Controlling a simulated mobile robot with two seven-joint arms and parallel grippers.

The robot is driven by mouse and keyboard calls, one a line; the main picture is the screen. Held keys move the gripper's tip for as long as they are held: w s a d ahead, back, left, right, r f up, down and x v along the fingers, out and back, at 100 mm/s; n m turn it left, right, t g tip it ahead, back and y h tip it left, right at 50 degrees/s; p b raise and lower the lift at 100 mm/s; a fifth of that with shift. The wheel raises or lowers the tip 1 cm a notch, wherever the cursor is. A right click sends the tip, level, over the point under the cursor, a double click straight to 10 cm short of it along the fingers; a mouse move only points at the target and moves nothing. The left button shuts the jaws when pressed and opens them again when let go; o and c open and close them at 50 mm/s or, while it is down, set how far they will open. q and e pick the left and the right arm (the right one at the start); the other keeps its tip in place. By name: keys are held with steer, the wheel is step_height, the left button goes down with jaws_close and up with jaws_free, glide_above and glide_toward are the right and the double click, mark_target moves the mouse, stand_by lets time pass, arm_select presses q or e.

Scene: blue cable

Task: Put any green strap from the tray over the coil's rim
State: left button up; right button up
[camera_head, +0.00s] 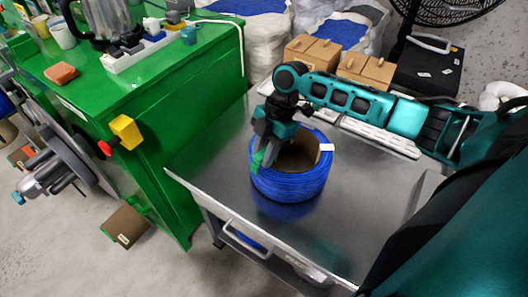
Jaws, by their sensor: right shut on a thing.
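The blue cable coil (291,186) stands on the steel table, with its hollow middle facing up. A white tag (326,147) sits on its right rim. My right gripper (263,160) points down at the coil's left rim and is shut on a green strap (258,161). The strap is at the rim's left side; whether it fully straddles the rim cannot be told. A light tray (392,143) lies behind the coil, partly hidden by my right arm; its contents are hard to make out. My left gripper is not in view.
The steel table (222,172) is clear to the left of the coil and in front of it. A green workbench (150,88) with a power strip and other items stands to the left. Cardboard boxes (312,54) and white sacks stand behind the table.

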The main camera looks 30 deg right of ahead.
steer(key=shift+f, duration=0.2)
steer(key=shift+f+b, duration=0.45)
steer(key=shift+f, duration=0.3)
steer(key=shift+f, duration=0.2)
steer(key=shift+f, duration=0.15)
stand_by(0.4)
steer(key=shift+r+p, duration=0.45)
steer(key=shift+r, duration=0.25)
steer(key=shift+f, duration=0.45)
stand_by(0.9)
